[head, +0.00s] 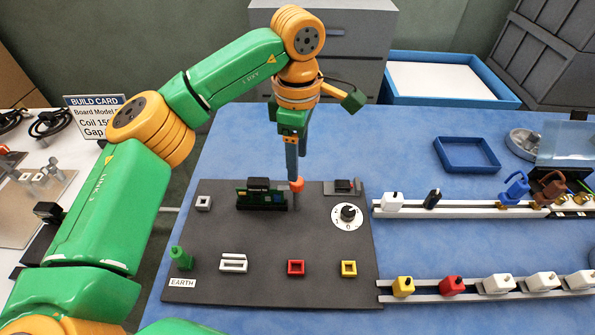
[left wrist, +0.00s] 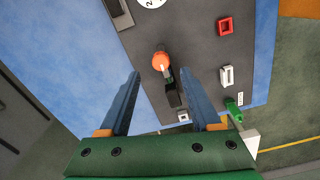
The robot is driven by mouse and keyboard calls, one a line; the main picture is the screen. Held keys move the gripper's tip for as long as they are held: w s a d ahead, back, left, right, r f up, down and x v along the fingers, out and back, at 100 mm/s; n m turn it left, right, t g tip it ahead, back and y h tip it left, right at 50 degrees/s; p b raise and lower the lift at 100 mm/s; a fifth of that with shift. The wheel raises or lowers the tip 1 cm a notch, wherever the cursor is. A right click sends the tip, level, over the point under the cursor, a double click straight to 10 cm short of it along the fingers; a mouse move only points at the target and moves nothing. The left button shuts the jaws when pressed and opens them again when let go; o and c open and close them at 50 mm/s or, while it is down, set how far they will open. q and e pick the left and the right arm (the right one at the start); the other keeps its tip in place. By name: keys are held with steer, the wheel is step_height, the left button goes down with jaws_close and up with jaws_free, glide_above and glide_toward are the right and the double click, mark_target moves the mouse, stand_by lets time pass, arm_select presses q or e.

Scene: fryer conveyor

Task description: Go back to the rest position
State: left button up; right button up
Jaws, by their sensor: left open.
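My left gripper (head: 293,176) points down over the dark grey board (head: 225,285), beside an orange round knob (head: 297,184) next to a green and black module (head: 262,194). In the left wrist view the two blue-grey fingers (left wrist: 160,78) stand wide apart. The orange knob (left wrist: 161,61) shows in the gap between them, and nothing is gripped. I cannot tell how far the fingertips are above the board. My right gripper is in neither view.
The board carries a white dial (head: 348,214), coloured sockets and a green post (head: 181,258). Rails with plugs (head: 480,208) stand to the right, with a blue tray (head: 467,154) behind. A build card (head: 95,115) stands left. Blue table between is clear.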

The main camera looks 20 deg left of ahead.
arm_select(q)
steer(key=shift+r, duration=0.7)
